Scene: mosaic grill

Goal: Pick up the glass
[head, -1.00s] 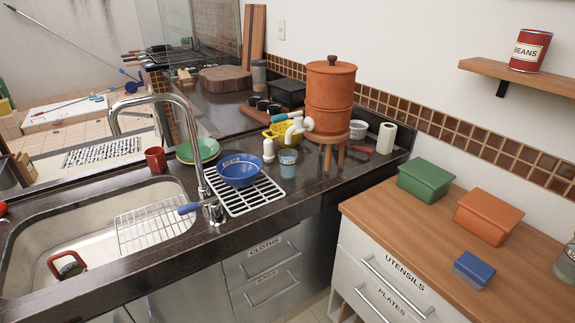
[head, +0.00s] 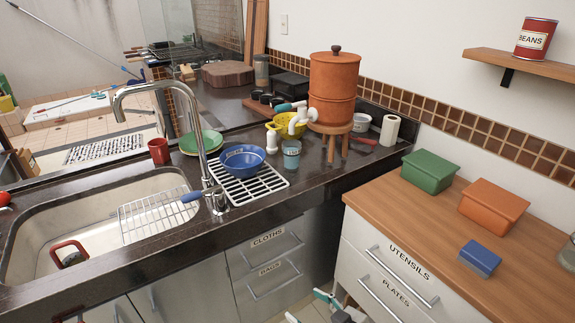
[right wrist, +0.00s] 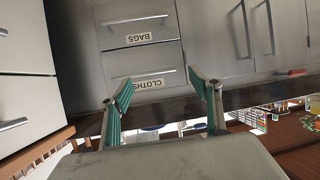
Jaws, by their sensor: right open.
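A small translucent blue-grey glass (head: 291,154) stands upright on the dark counter in the head view. It is just right of the dish rack and in front of the clay water filter. My right gripper (head: 309,307) shows at the bottom edge of the head view, low in front of the drawers and well below the glass. In the right wrist view my right gripper (right wrist: 160,84) is open and empty, its teal-padded fingers apart toward the CLOTHS drawer, which appears upside down. The glass cannot be made out there. My left gripper is not in view.
A blue bowl (head: 243,159) sits on the white rack (head: 250,186) left of the glass. The clay filter (head: 332,90) stands on a wooden stool (head: 331,128) behind it. The counter's front edge lies between gripper and glass. A wooden-topped cabinet (head: 437,232) stands at right.

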